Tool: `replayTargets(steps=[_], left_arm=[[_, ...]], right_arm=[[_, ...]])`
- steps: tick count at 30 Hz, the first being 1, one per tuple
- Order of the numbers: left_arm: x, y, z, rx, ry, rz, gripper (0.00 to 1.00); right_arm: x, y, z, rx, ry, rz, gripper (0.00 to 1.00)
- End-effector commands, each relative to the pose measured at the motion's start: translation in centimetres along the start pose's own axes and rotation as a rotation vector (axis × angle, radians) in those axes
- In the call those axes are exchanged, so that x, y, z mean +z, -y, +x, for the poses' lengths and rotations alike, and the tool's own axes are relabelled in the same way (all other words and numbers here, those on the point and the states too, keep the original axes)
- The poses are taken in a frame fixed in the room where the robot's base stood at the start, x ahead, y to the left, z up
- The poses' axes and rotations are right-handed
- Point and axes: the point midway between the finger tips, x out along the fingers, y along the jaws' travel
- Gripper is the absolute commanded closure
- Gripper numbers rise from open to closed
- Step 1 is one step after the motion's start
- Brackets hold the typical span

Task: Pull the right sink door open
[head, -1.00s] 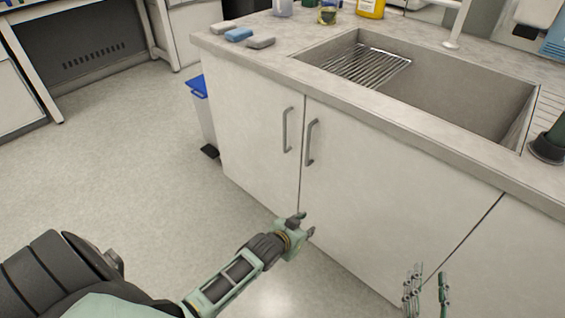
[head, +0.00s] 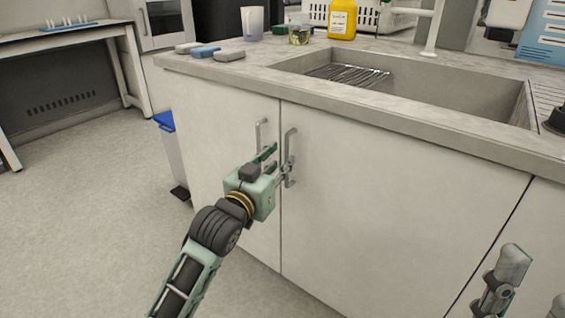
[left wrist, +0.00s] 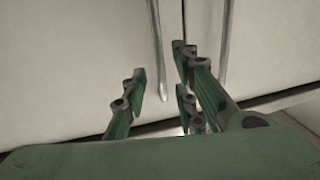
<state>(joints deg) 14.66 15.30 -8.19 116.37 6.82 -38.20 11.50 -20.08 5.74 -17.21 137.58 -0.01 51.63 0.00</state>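The right sink door (head: 400,190) is a pale cabinet door below the sink, shut flush. Its vertical metal bar handle (head: 290,150) stands near its left edge and also shows in the left wrist view (left wrist: 223,45). My left gripper (head: 276,160) is open at the handles, partly covering the lower part of the left door's handle (head: 262,130). In the left wrist view its fingers (left wrist: 160,68) are apart; the left door's handle appears between them and the right handle lies right of them. Contact cannot be told. My right gripper (head: 536,278) is open at the lower right, holding nothing.
The counter (head: 420,128) overhangs the doors, with the sink (head: 450,95) set in it. A blue-lidded bin (head: 168,140) stands at the cabinet's left. The floor at left is clear.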

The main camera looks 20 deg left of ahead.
Motion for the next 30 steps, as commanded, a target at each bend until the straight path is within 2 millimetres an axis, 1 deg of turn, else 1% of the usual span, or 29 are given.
replayTargets(steps=[1,3,6,9,16,17,25,30], left_arm=[[0.1,0.0,0.8,0.000,-0.002,0.000,0.74],[0.2,0.0,1.7,-0.001,-0.001,0.000,0.74],[0.1,0.0,2.5,-0.001,-0.001,0.001,0.74],[0.0,0.0,2.9,0.000,-0.001,0.001,0.74],[0.0,0.0,3.0,0.000,0.000,0.001,0.74],[0.0,0.0,3.0,0.000,0.000,0.001,0.75],[0.0,0.0,3.0,0.000,0.000,0.001,0.99],[0.0,0.0,3.0,0.000,0.000,0.001,1.00]], right_arm=[[0.1,0.0,-0.5,0.000,0.001,0.000,0.60],[0.2,0.0,-0.8,0.000,0.001,0.000,0.60],[0.3,0.0,-1.0,0.000,0.001,0.000,0.60],[0.3,0.0,-1.1,0.000,0.002,0.000,0.60],[0.3,0.0,-1.1,0.000,0.002,0.000,0.60],[0.3,0.0,-1.1,0.000,0.002,0.000,0.60],[0.3,0.0,-1.1,0.000,0.002,0.000,0.60],[0.3,0.0,-1.1,0.000,0.002,0.000,0.60]])
